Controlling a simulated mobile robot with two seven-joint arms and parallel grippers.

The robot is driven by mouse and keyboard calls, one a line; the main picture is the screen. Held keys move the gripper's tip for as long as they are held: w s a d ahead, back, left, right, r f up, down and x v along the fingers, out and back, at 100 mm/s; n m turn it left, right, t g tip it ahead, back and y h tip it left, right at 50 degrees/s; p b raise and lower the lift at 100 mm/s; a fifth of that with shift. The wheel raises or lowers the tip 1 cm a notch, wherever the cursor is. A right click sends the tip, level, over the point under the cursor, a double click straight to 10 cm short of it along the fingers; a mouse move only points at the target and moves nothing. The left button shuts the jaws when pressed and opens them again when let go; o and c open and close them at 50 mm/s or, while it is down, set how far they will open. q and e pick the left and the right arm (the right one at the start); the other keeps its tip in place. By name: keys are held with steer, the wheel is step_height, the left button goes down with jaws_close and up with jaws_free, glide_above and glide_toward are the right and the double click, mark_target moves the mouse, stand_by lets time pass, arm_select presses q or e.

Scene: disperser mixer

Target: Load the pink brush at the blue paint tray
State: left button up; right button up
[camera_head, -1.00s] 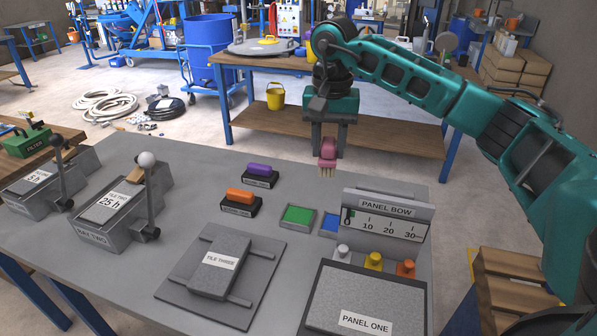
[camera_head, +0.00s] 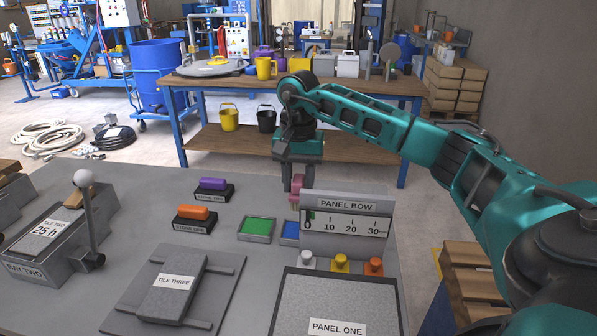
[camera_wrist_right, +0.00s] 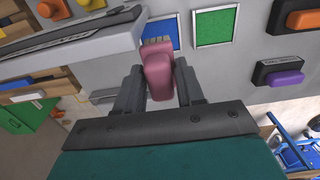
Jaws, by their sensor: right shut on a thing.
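The pink brush (camera_head: 297,188) is held in my right gripper (camera_head: 298,178), over the table behind the PANEL BOW board, which hides its lower part. In the right wrist view the pink brush (camera_wrist_right: 158,72) sits between the two fingers of the right gripper (camera_wrist_right: 158,88). The blue paint tray (camera_head: 290,231) lies flat on the table beside the board, which covers part of it. In the right wrist view the blue paint tray (camera_wrist_right: 162,32) shows just beyond the brush, partly hidden by it. I cannot tell the gap between brush and tray. My left gripper is not in view.
A green tray (camera_head: 256,228) lies left of the blue one. The PANEL BOW board (camera_head: 345,222) stands upright close by on the right, with knobs in front. Orange (camera_head: 194,212) and purple (camera_head: 212,184) blocks sit on dark bases at left. TILE THREE (camera_head: 173,284) lies in front.

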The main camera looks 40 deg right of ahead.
steer(key=shift+f, duration=0.6)
steer(key=shift+f+b, duration=0.35)
steer(key=shift+b, duration=0.25)
step_height(320, 180, down, 3)
steer(key=shift+r+b, duration=0.1)
steer(key=shift+b, duration=1.15)
steer(key=shift+f+b, duration=0.85)
steer(key=shift+f, duration=0.15)
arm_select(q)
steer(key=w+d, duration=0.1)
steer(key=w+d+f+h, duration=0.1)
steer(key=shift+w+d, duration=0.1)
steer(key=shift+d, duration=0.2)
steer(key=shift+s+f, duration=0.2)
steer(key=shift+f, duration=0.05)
arm_select(e)
steer(key=shift+f, duration=0.1)
arm_select(q)
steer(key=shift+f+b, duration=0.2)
steer(key=shift+b, duration=0.15)
arm_select(e)
steer(key=shift+f, duration=0.45)
